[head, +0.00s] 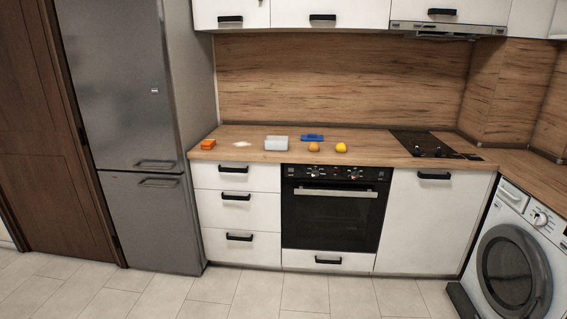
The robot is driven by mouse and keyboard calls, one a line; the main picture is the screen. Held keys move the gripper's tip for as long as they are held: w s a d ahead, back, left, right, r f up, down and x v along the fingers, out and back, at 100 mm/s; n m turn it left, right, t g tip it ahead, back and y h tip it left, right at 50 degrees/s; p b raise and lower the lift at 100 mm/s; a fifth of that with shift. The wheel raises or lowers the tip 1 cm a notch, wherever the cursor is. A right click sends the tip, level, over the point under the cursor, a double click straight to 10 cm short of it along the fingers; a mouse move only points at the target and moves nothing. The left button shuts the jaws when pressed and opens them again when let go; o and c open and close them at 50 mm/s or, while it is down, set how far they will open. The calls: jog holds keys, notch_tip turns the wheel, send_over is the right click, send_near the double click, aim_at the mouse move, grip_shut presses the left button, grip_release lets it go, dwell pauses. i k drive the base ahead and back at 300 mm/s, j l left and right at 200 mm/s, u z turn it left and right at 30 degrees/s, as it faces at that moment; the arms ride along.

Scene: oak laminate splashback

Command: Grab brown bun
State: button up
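The brown bun (314,147) is a small round brown-orange item on the wooden countertop (370,150), above the oven and close to the front edge. It sits just left of a round yellow item (341,148) and in front of a blue item (312,137), apart from the yellow one. My gripper is not in view.
A pale grey container (276,143), a flat white item (241,143) and an orange block (208,144) lie further left on the counter. A black cooktop (424,144) is to the right. A tall fridge (140,120) stands left. The floor in front is clear.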

aim_at(313, 146)
jog(key=i, duration=1.85)
